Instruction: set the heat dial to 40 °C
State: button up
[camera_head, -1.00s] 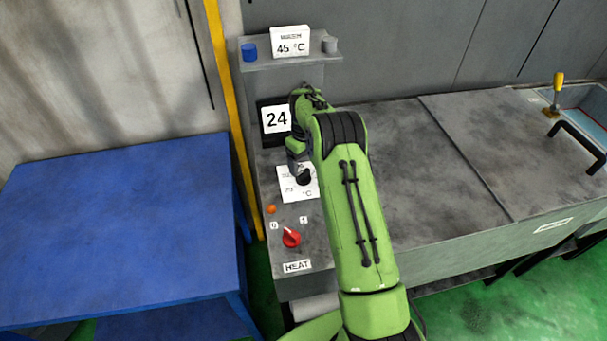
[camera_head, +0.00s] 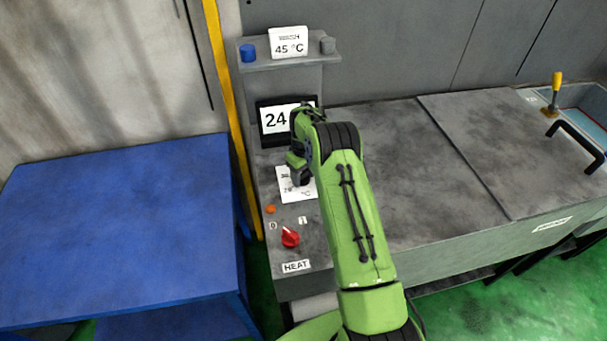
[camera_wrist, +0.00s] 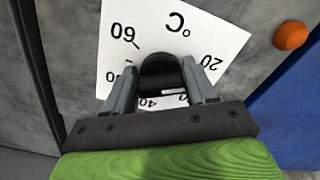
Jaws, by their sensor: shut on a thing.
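The heat dial is a black knob (camera_wrist: 160,75) on a white scale card (camera_wrist: 105,75), which shows upside down in the wrist view with 20, 40 and 60 marks. My gripper (camera_wrist: 162,92) is shut on the knob, one finger on each side. A white mark on the knob's near side lies close to the 40, a little to its right; the gripper partly hides this area. In the head view the card (camera_head: 308,190) shows in part below my wrist, and my arm hides the knob. A black-framed display (camera_head: 275,121) reads 24.
A red switch (camera_head: 290,238) with 0 and 1 labels stands in front of the card, by an orange lamp (camera_head: 270,209). A blue table (camera_head: 120,230) is at left.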

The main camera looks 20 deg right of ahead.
jog(key=shift+m, duration=0.3)
jog(key=shift+m+b, duration=0.85)
jog(key=shift+m, duration=0.15)
jog(key=m+b, duration=0.1)
jog(key=m, duration=0.3)
jog(key=shift+a+b, duration=0.2)
jog(key=shift+b, duration=0.2)
jog(key=m+b, duration=0.1)
jog(key=m, duration=0.3)
jog(key=shift+w, duration=0.1)
jog(key=m, duration=0.3)
jog(key=shift+a+m+b, duration=0.1)
jog(key=shift+m+b, duration=0.2)
jog(key=shift+b, duration=0.05)
jog(key=m, duration=0.4)
jog(key=shift+w+a+m+b, duration=0.1)
jog(key=shift+w+m+b, duration=0.1)
jog(key=shift+m+b, duration=0.15)
jog(key=m, duration=0.4)
jog(key=shift+w+m+b, duration=0.1)
jog(key=shift+m+b, duration=0.2)
jog(key=shift+m, duration=0.05)
jog(key=shift+r+m, duration=0.1)
jog(key=shift+m, duration=0.2)
